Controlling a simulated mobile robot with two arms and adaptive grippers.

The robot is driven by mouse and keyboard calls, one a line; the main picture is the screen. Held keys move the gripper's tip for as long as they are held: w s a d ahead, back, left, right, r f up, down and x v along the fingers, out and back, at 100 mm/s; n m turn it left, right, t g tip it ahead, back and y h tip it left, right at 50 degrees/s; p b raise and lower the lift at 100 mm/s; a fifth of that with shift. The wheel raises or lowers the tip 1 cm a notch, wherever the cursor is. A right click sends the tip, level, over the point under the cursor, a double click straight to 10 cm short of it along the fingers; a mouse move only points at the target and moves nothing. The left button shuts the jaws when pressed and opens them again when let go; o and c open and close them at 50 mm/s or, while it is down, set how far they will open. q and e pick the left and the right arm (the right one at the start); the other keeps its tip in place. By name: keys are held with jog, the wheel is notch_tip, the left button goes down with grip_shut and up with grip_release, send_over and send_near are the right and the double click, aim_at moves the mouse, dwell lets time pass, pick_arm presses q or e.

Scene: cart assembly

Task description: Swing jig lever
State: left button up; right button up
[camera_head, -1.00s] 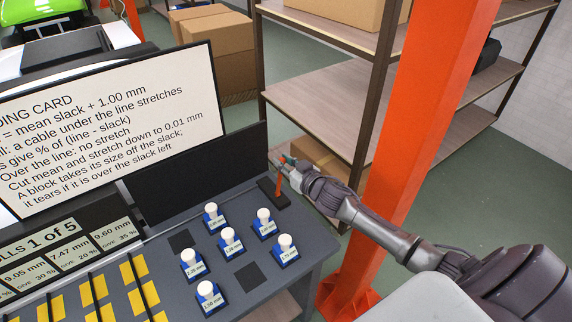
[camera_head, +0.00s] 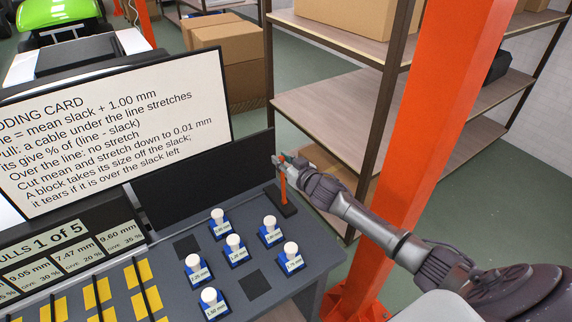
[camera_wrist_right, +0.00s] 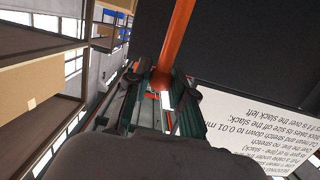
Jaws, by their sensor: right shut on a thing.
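The orange jig lever (camera_head: 283,188) stands nearly upright on a black base plate (camera_head: 289,211) at the far right corner of the bench. My right gripper (camera_head: 284,163) is at the lever's top end, shut on it. In the right wrist view, the orange lever (camera_wrist_right: 178,42) runs up from a round orange end (camera_wrist_right: 161,79) between the fingers of my right gripper (camera_wrist_right: 163,92). The fingers partly hide that end in the head view. My left gripper is not in view.
White-knobbed blue blocks (camera_head: 233,250) stand on the grey bench (camera_head: 262,312) in front of the lever. A black panel (camera_head: 205,180) and the text card (camera_head: 110,130) stand behind and to the left. An orange post (camera_head: 425,130) and shelving (camera_head: 335,110) are close to my right arm.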

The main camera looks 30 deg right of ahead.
jog(key=shift+w, duration=0.25)
jog(key=shift+w+a+f+b, duration=0.15)
jog(key=shift+w+b, duration=0.2)
jog(key=shift+w, duration=0.4)
jog(key=shift+w+f+b, duration=0.15)
jog(key=shift+w+b, duration=0.15)
jog(key=shift+w, duration=0.45)
jog(key=o, duration=0.9)
jog(key=shift+s, duration=0.15)
jog(key=s, duration=0.4)
jog(key=s+r, duration=0.1)
jog(key=s, duration=0.2)
jog(key=s+d+r, duration=0.1)
jog(key=s, duration=0.3)
jog(key=shift+s, duration=0.3)
